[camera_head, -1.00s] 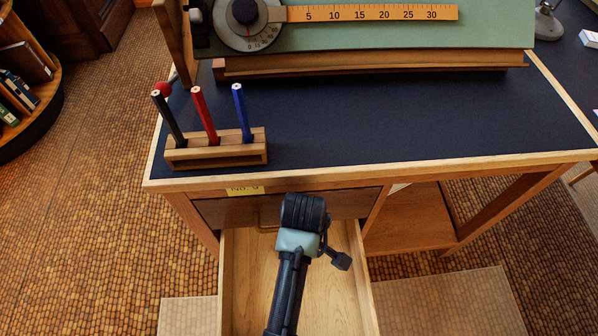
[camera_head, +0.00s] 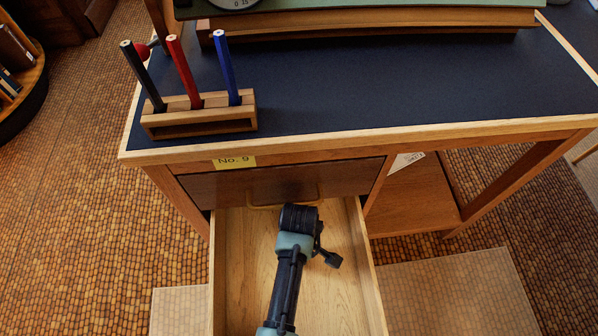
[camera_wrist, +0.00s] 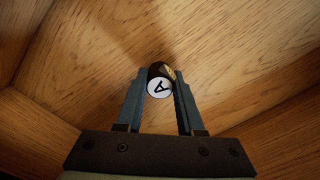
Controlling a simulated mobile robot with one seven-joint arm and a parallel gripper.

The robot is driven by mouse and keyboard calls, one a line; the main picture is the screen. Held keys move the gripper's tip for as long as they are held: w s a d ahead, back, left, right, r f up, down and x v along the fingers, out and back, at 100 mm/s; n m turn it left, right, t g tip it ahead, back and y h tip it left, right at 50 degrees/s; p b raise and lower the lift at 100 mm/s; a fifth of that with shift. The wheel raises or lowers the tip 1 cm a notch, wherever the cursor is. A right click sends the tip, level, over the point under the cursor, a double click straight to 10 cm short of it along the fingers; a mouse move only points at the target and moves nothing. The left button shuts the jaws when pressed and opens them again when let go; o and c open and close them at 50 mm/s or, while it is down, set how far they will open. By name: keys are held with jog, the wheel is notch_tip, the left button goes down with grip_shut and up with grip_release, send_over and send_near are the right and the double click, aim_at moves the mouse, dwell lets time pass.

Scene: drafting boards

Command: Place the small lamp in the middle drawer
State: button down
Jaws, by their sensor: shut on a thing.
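My gripper (camera_wrist: 159,84) is shut on a small dark thing (camera_wrist: 160,88) with a round white end marked with a black "A". I cannot tell from its visible end whether it is the small lamp. An open wooden drawer (camera_head: 342,290) is pulled out below a shut drawer (camera_head: 225,187) labelled "No. 9". My arm reaches down into or over the open drawer in the head view and hides the fingers there. In the wrist view, the bare drawer floor (camera_wrist: 190,30) and side walls surround the fingers. I cannot tell whether the held thing touches the floor.
The dark tabletop (camera_head: 350,95) with its pale wooden edge overhangs the drawers. A wooden pencil holder (camera_head: 200,122) with a black, a red and a blue pencil stands at its front left. A lower shelf (camera_head: 415,205) lies right of the drawers.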

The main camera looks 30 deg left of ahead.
jog(key=c, duration=0.5)
grip_release()
jog(key=shift+f, duration=0.1)
notch_tip(320, 180, up, 12)
jog(key=p, duration=0.5)
